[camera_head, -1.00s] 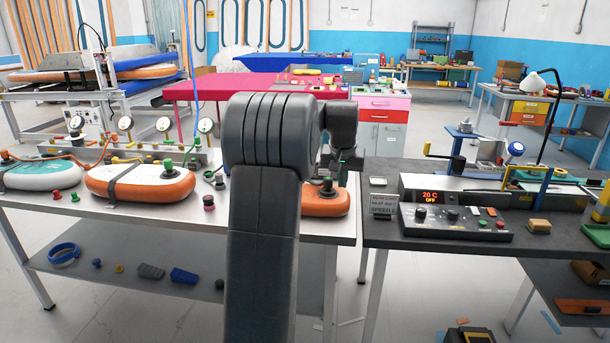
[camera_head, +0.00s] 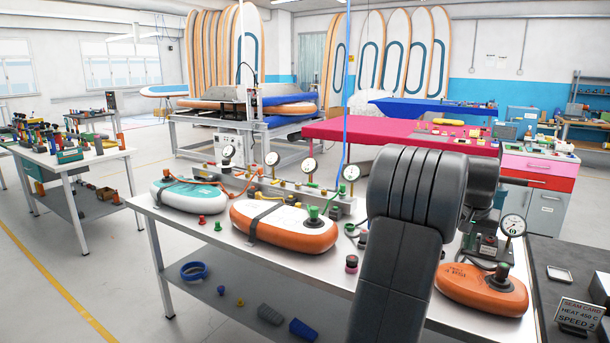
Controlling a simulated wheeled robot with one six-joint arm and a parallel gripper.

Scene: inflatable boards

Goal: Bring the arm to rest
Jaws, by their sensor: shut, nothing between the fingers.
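My arm (camera_head: 405,230) rises from the bottom edge right of centre, in front of the steel workbench (camera_head: 215,248). It bends at a thick dark joint, and a forearm link (camera_head: 482,180) shows to the right of that joint. I cannot make out my gripper; the arm's own links appear to hide it. Nothing held by the arm is visible.
On the bench are a teal-and-white board piece (camera_head: 188,196), an orange-and-white one (camera_head: 283,226) and an orange one (camera_head: 482,290), with several gauges behind. A dark bench (camera_head: 565,262) stands at right. Open floor (camera_head: 75,275) lies left.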

